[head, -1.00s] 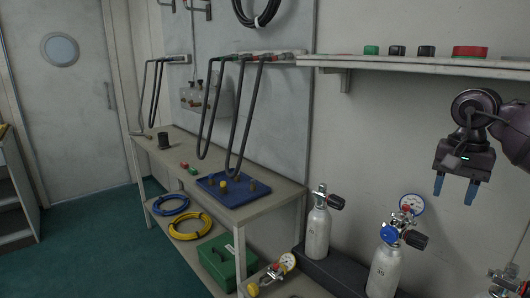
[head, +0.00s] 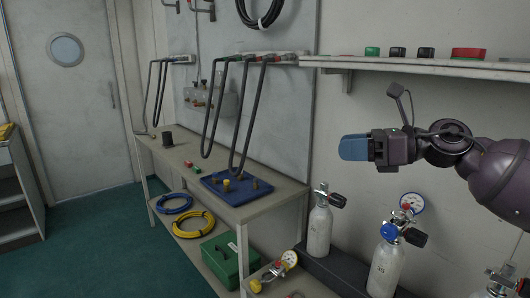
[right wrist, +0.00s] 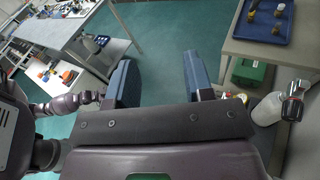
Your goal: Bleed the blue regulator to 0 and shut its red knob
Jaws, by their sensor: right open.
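The blue regulator (head: 390,231) sits on top of the right grey cylinder (head: 384,268). Its round gauge (head: 412,203) stands above and behind it; the needle is too small to read. A black valve knob (head: 415,237) sticks out to its right. I cannot make out a red knob on the regulator. My right gripper (head: 352,148) points left, well above the cylinders and apart from them. In the right wrist view its blue fingers (right wrist: 158,65) are spread with nothing between them. My left gripper does not show.
Another grey cylinder (head: 319,231) stands to the left. A yellow regulator with a gauge (head: 290,259) lies low beside the bench. A wall shelf (head: 420,67) with red, green and black items runs above my right arm. The bench (head: 262,207) holds a blue tray (head: 212,187).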

